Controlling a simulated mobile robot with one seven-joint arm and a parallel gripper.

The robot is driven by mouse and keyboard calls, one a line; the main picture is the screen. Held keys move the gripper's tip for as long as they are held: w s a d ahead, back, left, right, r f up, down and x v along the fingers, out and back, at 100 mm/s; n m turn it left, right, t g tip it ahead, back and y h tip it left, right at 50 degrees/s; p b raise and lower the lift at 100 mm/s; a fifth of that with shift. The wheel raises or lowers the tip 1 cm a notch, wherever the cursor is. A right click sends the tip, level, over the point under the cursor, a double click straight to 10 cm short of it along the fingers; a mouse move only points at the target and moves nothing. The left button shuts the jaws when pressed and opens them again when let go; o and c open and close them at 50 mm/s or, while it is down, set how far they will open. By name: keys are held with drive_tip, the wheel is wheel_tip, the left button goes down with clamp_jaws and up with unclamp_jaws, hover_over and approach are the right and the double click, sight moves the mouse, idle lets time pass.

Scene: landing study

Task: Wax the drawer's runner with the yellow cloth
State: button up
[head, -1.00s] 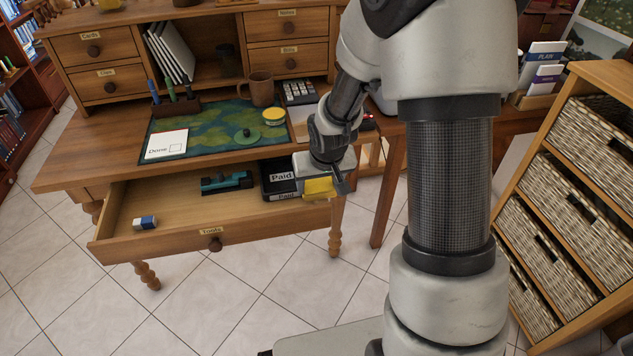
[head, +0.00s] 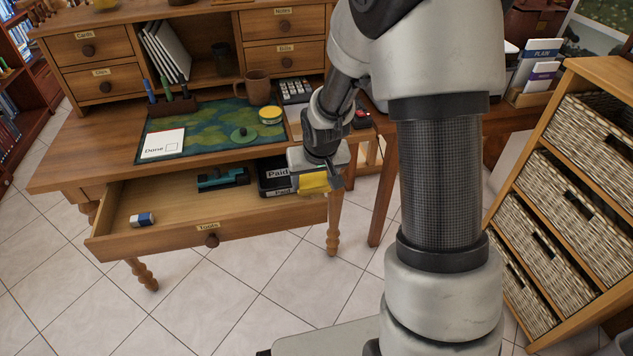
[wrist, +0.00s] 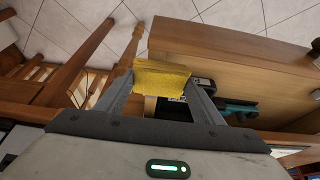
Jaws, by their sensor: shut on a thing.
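My gripper (head: 322,182) is shut on the folded yellow cloth (head: 313,183) at the drawer's right end. In the wrist view the cloth (wrist: 161,80) is pinched between both fingers, beside the drawer's wooden side (wrist: 215,60). I cannot tell whether the cloth touches the wood. The runner is not clearly seen. An open yellow tin (head: 270,116) stands on the desk mat, with a green lid (head: 243,135) beside it.
In the drawer lie a black tray labelled Paid (head: 275,174), a teal tool (head: 222,179) and a small blue-and-white block (head: 142,219). A desk leg (head: 334,222) stands below my gripper. A basket shelf (head: 560,190) stands at the right.

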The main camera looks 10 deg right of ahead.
sight(312, 179)
drive_tip(key=shift+w+a, duration=0.1)
drive_tip(key=shift+w, duration=0.35)
drive_tip(key=shift+d+r+p, duration=0.15)
drive_tip(key=shift+d+p, duration=0.45)
drive_tip(key=shift+d, duration=0.4)
drive_tip(key=shift+d+f, duration=0.1)
drive_tip(key=shift+f, duration=0.15)
drive_tip(key=shift+a+f+b, duration=0.1)
drive_tip(key=shift+a+b, duration=0.65)
drive_tip(key=shift+a, duration=0.35)
wheel_tip(312, 179, up, 7)
drive_tip(key=p, duration=0.5)
drive_tip(key=shift+w, duration=0.1)
